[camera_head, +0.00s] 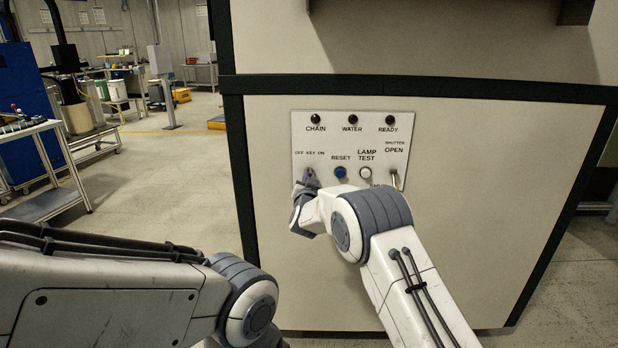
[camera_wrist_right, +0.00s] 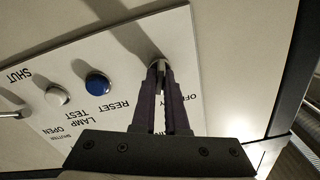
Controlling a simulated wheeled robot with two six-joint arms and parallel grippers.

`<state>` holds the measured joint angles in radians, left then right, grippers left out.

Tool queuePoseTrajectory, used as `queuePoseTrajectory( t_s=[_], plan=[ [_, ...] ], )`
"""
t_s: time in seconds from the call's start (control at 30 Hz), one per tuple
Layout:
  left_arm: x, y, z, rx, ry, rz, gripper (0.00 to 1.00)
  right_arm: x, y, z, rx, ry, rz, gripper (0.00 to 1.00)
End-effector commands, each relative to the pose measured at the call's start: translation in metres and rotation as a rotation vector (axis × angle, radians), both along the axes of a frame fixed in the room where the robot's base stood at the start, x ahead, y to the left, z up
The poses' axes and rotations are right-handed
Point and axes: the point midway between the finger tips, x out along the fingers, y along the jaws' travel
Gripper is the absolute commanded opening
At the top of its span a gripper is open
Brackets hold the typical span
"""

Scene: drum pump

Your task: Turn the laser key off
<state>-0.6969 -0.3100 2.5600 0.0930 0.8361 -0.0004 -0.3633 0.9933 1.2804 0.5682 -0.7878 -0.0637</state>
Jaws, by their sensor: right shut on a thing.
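The white control panel (camera_head: 350,132) is on the front of a large beige cabinet. The laser key switch, under the "OFF KEY ON" label at the panel's left, is mostly covered by my right gripper (camera_head: 309,175) in the head view. In the right wrist view, the gripper's two dark fingers (camera_wrist_right: 159,72) are shut on the small metal key (camera_wrist_right: 157,62) at the panel face. Which way the key is turned cannot be told. My left arm comes in at the lower left of the head view, and its gripper is out of view.
To the right of the key are a blue RESET button (camera_head: 340,172), a white LAMP TEST button (camera_head: 365,172) and a shutter lever (camera_head: 395,180). Three dark lamps, CHAIN (camera_head: 315,119), WATER (camera_head: 353,119) and READY (camera_head: 390,119), line the top. Open floor lies left of the cabinet.

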Motion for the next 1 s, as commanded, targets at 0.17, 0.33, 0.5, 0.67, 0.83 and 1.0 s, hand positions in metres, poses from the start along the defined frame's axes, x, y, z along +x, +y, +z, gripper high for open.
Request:
queuePoseTrajectory(
  t_s=[0.17, 0.33, 0.5, 0.67, 0.83, 1.0],
  plan=[
    [0.0, 0.0, 0.006, 0.0, 0.0, 0.0, 0.5, 0.0, 0.001, 0.001, -0.154, 0.004, 0.0, 0.0],
    [0.0, 0.0, 0.011, 0.0, 0.0, 0.0, 0.5, 0.0, 0.001, 0.001, -0.316, 0.009, 0.001, 0.0],
    [0.0, 0.0, 0.016, 0.0, 0.0, 0.0, 0.5, 0.0, 0.002, 0.002, -0.475, 0.013, 0.001, 0.0],
    [0.0, 0.0, 0.021, 0.0, 0.0, 0.0, 0.5, 0.0, 0.002, 0.001, -0.613, 0.017, 0.001, 0.0],
    [0.0, 0.0, 0.025, 0.0, 0.0, 0.0, 0.5, 0.0, 0.003, 0.001, -0.734, 0.021, 0.0, 0.0],
    [0.0, 0.0, 0.027, 0.0, 0.0, 0.0, 0.5, 0.0, 0.003, 0.001, -0.82, 0.022, 0.001, 0.0]
  ],
)
